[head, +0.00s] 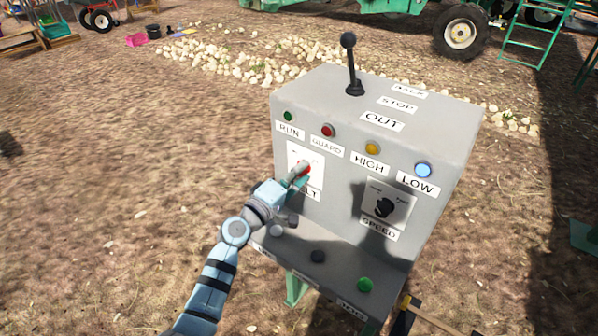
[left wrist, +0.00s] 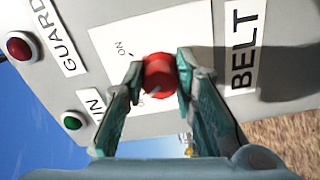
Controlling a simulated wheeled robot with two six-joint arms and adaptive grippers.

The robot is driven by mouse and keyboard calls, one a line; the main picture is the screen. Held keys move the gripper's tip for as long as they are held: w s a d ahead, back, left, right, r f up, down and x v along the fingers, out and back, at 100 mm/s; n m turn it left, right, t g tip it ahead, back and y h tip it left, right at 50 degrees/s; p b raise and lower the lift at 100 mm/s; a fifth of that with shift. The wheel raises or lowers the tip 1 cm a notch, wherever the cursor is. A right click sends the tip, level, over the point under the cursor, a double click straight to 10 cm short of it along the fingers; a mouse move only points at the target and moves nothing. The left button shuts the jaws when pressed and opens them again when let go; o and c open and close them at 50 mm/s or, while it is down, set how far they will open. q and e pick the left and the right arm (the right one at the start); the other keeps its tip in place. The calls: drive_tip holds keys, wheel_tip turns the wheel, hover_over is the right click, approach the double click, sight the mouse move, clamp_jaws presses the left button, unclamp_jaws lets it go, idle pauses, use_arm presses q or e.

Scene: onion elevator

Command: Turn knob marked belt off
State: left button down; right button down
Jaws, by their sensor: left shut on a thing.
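The belt knob is red (left wrist: 158,76) and sits on a white plate marked ON, next to the label BELT (left wrist: 243,52) in the left wrist view. In the head view the knob (head: 304,170) shows at the front of the grey control box (head: 440,130). My left gripper (left wrist: 157,84) is shut on the knob, one finger on each side. In the head view the left gripper (head: 298,175) reaches the plate from the lower left and hides part of it and of its label. A pale line shows on the knob's face. My right gripper is not in view.
A black speed knob (head: 384,207) sits to the right on the same panel. A black lever (head: 350,62) stands on top. Green (head: 365,285) and black (head: 318,256) buttons are on the lower ledge. Onions (head: 240,65) lie on the ground behind.

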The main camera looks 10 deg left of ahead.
use_arm(q)
drive_tip(key=shift+n, duration=1.2)
drive_tip(key=c, duration=1.3)
unclamp_jaws()
drive_tip(key=shift+s, duration=0.15)
drive_tip(key=v, duration=1.2)
